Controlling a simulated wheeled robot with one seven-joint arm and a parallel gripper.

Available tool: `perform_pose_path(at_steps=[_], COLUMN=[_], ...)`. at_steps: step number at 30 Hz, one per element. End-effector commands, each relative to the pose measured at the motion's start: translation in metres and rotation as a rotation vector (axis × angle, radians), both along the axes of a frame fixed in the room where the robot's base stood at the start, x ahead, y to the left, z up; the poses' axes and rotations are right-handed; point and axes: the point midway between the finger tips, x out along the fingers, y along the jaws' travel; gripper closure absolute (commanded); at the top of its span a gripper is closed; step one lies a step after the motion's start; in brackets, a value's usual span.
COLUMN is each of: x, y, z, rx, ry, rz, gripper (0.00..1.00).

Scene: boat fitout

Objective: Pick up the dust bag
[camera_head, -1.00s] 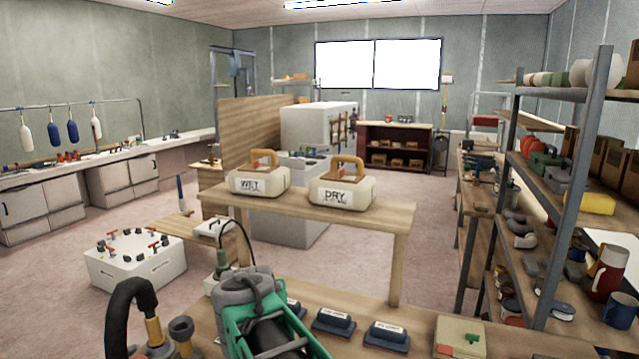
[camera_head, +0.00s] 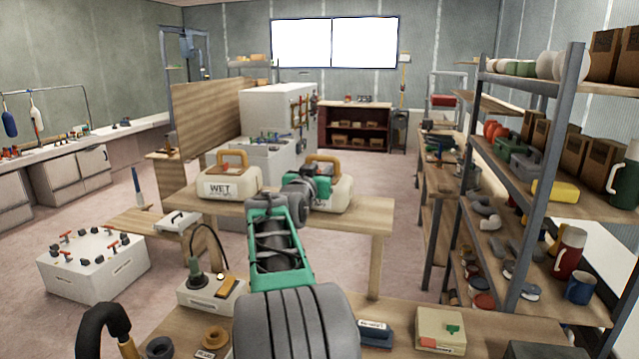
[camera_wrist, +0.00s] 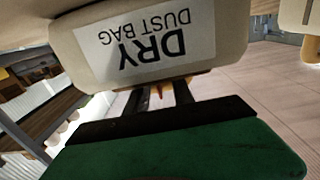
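The dust bag (camera_head: 341,194) is a cream container with a tan handle (camera_head: 324,159) on top. It stands on the wooden bench in the head view, partly hidden by my gripper (camera_head: 322,187). In the wrist view the dust bag (camera_wrist: 160,35) appears upside down, labelled "DRY DUST BAG". My gripper (camera_wrist: 156,93) has its two dark fingers apart beside the bag's handle side, with a bit of the tan handle (camera_wrist: 154,88) showing between them. Whether the fingers touch it is unclear.
A similar container labelled "WET" (camera_head: 222,189) stands to the left on the same bench (camera_head: 372,217). A nearer bench holds a grey box (camera_head: 205,293), a blue-grey block (camera_head: 376,333) and a beige box (camera_head: 441,330). A loaded shelf rack (camera_head: 545,180) stands at the right.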

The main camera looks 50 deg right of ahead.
Motion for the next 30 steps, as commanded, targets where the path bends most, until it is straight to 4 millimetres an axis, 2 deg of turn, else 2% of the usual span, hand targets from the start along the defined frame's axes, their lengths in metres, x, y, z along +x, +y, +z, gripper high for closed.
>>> perform_pose_path(at_steps=[6, 17, 30], x=[0.0007, 0.0008, 0.0007], y=[-0.0012, -0.0009, -0.0009], z=[-0.0001, -0.0002, -0.0004], rx=[-0.001, -0.001, 0.0], ry=[-0.001, -0.001, -0.001], rz=[0.001, 0.001, 0.001], gripper=[0.71, 1.0, 1.0])
